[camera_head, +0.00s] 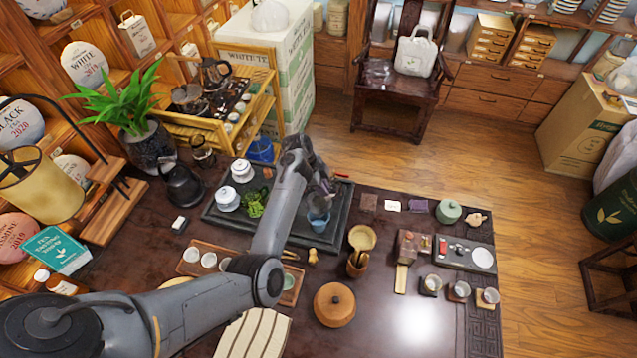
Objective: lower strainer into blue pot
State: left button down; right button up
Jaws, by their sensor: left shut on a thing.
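My left gripper (321,192) reaches over the dark tea tray from the left, pointing down and to the right. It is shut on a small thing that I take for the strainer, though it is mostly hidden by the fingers. A small blue pot (318,219) stands on the tray just below the fingertips. From this view I cannot tell how much gap is between the strainer and the pot's rim. My right gripper is not in view.
A tan bowl (362,238) and a round brown lidded box (334,304) stand to the right and front. The table at front right is partly clear.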

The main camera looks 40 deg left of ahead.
aim_at(322, 201)
pick_arm(q)
jog(key=shift+f+b, duration=0.5)
jog(key=shift+f, duration=0.1)
notch_tip(322, 201, down, 4)
jog(key=b, duration=0.4)
jog(key=shift+f, duration=0.1)
jog(key=shift+f+b, duration=0.7)
jog(key=shift+f, duration=0.8)
jog(key=c, duration=1.1)
grip_release()
jog(key=shift+o, duration=0.4)
jog(key=shift+o, duration=0.5)
jog(key=o, duration=0.5)
jog(key=shift+c, duration=0.2)
